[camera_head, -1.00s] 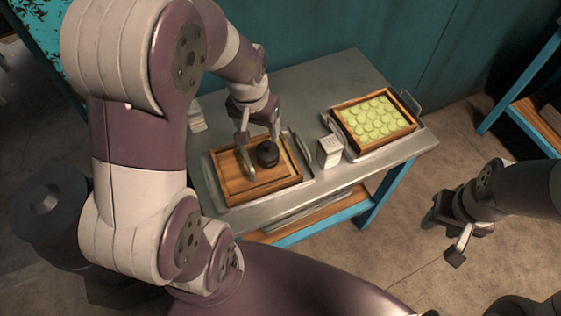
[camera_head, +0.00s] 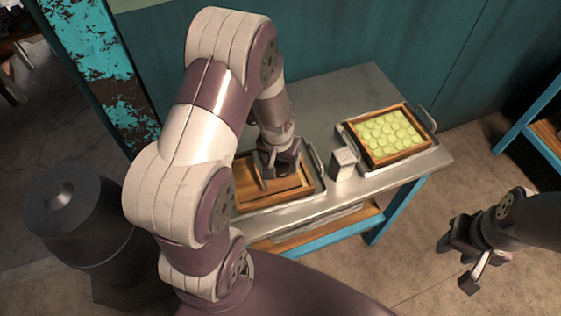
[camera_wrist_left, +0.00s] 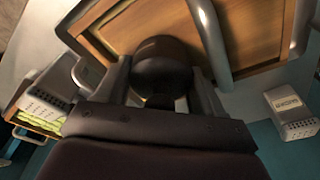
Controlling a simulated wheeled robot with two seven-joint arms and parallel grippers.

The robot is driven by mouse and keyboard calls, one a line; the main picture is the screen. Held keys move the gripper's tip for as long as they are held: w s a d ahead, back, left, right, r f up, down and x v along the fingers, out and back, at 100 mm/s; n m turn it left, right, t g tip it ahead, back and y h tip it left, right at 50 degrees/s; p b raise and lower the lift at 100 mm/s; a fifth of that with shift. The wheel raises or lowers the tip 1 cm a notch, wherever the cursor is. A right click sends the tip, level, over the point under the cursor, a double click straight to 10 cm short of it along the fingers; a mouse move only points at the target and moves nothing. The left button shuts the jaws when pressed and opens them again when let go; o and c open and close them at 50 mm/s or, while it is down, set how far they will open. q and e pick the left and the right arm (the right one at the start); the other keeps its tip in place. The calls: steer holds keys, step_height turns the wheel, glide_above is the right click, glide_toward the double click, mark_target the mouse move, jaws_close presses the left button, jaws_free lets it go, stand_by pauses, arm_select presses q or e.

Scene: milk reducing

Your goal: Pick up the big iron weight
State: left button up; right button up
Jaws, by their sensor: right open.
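The iron weight, dark and rounded with a small knob, sits on a wooden board (camera_head: 250,195) in a metal tray at the near left of the table. In the left wrist view the weight (camera_wrist_left: 166,66) lies between the two fingers of my left gripper (camera_wrist_left: 160,88). In the head view my left gripper (camera_head: 279,168) is low over the board and mostly hides the weight. The fingers stand on either side of the weight; whether they press on it cannot be told. My right gripper (camera_head: 465,262) is open and empty, right of the table above the floor.
A white box (camera_head: 343,164) stands between this tray and a second wooden tray (camera_head: 352,132) of green rounds. The table (camera_head: 340,90) is clear at the back. A dark teal wall is behind it.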

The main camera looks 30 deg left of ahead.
arm_select(q)
jaws_close()
steer(key=shift+w, duration=0.1)
steer(key=shift+r, duration=0.2)
